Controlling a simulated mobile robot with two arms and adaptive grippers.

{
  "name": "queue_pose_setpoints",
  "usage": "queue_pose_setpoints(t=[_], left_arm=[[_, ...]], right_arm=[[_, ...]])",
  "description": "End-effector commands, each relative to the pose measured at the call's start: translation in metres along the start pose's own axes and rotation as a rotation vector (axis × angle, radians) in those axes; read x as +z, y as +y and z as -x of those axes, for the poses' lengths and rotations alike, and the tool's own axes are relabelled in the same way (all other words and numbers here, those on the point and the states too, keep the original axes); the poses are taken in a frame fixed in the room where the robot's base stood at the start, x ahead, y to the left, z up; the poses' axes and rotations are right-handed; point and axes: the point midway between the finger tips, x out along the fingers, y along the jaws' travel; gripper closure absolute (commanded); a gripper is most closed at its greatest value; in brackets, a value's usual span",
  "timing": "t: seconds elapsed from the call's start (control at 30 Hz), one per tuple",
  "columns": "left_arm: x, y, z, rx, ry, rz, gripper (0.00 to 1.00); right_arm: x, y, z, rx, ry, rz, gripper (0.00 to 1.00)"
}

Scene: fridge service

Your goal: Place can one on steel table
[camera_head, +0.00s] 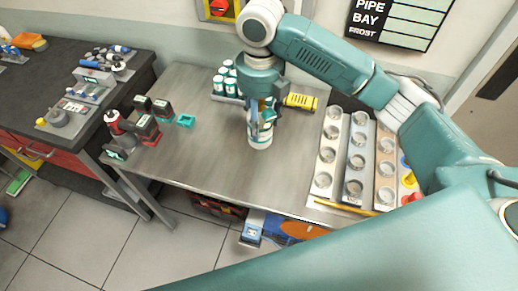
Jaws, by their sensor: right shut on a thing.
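A white and teal can (260,140) is held by my right gripper (261,118), which is shut on it from above. The can is upright over the middle of the steel table (205,152); I cannot tell whether its base touches the top. The gripper fingers hide its upper part. Several similar white and teal cans (218,86) stand in a group behind and to the left of the gripper, partly hidden by it. My left gripper is not in view.
A yellow tool (300,101) lies right of the gripper. Metal racks with round cups (327,157) fill the table's right end. Red and black power tools (147,126) and a small teal part (186,120) are at the left. The table's front middle is clear.

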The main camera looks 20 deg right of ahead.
Motion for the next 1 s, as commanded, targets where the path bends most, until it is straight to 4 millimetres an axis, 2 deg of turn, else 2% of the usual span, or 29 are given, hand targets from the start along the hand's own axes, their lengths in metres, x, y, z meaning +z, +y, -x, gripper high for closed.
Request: queue_pose_setpoints(t=[0.03,0.1,0.2,0.33,0.5,0.57,0.67,0.8,1.0], left_arm=[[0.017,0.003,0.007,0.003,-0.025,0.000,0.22],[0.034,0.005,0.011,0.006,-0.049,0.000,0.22],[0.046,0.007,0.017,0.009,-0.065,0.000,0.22],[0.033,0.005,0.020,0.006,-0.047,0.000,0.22],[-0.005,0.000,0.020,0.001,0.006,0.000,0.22],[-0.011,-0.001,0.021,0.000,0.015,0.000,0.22],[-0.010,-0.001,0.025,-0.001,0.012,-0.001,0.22],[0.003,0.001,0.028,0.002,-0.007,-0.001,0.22],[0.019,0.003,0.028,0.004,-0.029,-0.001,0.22]], right_arm=[[-0.001,-0.001,-0.011,-0.001,0.005,-0.003,0.87],[-0.001,-0.001,-0.030,-0.001,0.004,-0.003,0.87],[-0.001,-0.001,-0.056,-0.002,0.003,-0.004,0.87],[0.000,0.000,-0.081,0.000,0.001,-0.003,0.87],[0.001,0.000,-0.096,0.002,-0.002,-0.003,0.87],[0.000,0.000,-0.102,0.001,0.000,-0.003,0.87],[0.000,0.000,-0.117,0.000,0.001,-0.003,0.87],[0.001,0.000,-0.135,0.000,-0.002,-0.004,0.87],[0.001,0.000,-0.139,0.001,-0.003,-0.002,0.87]])
